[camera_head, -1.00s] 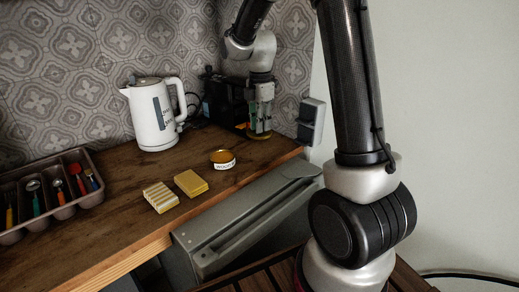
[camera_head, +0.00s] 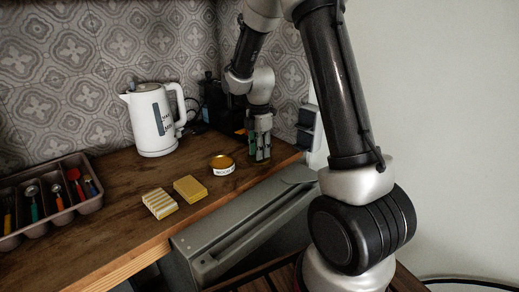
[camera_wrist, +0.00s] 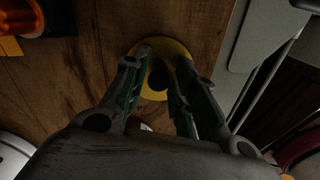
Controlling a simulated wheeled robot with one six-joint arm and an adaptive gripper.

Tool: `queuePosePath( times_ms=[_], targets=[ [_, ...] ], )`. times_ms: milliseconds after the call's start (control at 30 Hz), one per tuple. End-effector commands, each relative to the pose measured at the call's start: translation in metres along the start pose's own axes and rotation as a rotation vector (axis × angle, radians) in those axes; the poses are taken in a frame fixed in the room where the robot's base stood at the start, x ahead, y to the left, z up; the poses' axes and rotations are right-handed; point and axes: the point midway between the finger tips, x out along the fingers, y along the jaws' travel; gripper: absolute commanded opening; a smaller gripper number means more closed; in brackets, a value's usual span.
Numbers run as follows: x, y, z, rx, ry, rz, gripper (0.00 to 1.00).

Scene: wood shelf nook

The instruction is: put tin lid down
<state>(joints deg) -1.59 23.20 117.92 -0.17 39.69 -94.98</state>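The tin lid (camera_wrist: 181,48) is a round yellow disc with a dark middle. In the wrist view it lies under my fingertips, close to the grey edge on the right. In the head view my gripper (camera_head: 260,158) is low over the right end of the wooden counter (camera_head: 120,185). The lid is mostly hidden behind the fingertips there, so whether it touches the wood is unclear. The labelled tin (camera_head: 222,166) stands to the left.
A yellow sponge (camera_head: 190,188) and a striped block (camera_head: 160,203) lie near the counter's front. A white kettle (camera_head: 153,120) stands at the back, a cutlery tray (camera_head: 88,206) at left. A black appliance (camera_head: 216,103) is behind my gripper. Bare wood lies left of the tin.

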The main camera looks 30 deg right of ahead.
Motion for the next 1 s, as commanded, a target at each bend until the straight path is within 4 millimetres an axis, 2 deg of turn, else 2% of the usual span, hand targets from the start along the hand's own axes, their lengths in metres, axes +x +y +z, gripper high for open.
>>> queuePosePath(
  times_ms=[300,433,567,800,1000],
  targets=[
    [-0.001,0.000,0.000,0.000,0.000,0.000,0.41],
    [-0.009,0.001,0.000,0.000,0.000,0.003,0.41],
    [-0.031,0.001,0.000,0.000,-0.001,0.006,0.41],
    [-0.086,0.001,0.000,0.000,0.000,0.005,0.41],
    [-0.115,0.000,0.000,0.000,0.000,0.002,0.41]
  ],
)
